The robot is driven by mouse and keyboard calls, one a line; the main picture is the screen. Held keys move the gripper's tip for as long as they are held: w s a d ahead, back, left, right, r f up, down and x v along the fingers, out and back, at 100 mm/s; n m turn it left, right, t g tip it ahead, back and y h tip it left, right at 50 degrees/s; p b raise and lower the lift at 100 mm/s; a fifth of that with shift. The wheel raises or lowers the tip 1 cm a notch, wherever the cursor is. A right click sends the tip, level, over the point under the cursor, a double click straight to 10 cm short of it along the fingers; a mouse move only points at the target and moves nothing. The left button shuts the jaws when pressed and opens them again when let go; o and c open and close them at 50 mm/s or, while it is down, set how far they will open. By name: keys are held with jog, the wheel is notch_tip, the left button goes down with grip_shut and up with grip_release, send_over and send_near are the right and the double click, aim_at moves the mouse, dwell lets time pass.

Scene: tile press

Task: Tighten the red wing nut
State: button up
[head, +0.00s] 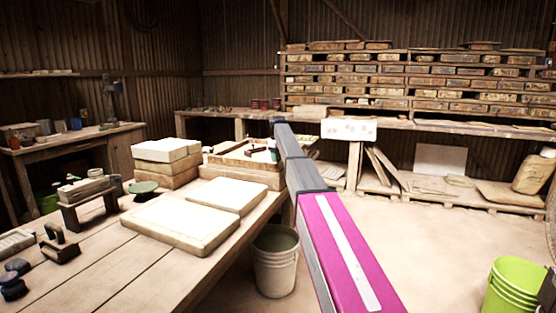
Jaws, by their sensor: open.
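I cannot make out the red wing nut anywhere in the head view. My arm, magenta and grey, reaches up from the lower right across the middle of the picture, over the right edge of the workbench (120,268). I do not see my gripper's fingers in this view. A shallow wooden frame or tray (232,160) with small items in it lies at the far end of the bench. It is partly hidden by my arm, so its details are unclear.
Pale slabs (185,229) lie on the bench, with stacked blocks (165,150) behind. A white bucket (276,275) stands under the bench's right edge, a green bucket (510,290) at lower right. Shelves of tiles (420,80) line the back wall.

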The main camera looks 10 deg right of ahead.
jog(key=shift+f, duration=0.3)
grip_shut()
jog(key=shift+m, duration=0.3)
jog(key=m, duration=0.6)
jog(key=shift+m, duration=0.3)
jog(key=m, duration=0.6)
jog(key=shift+m, duration=0.3)
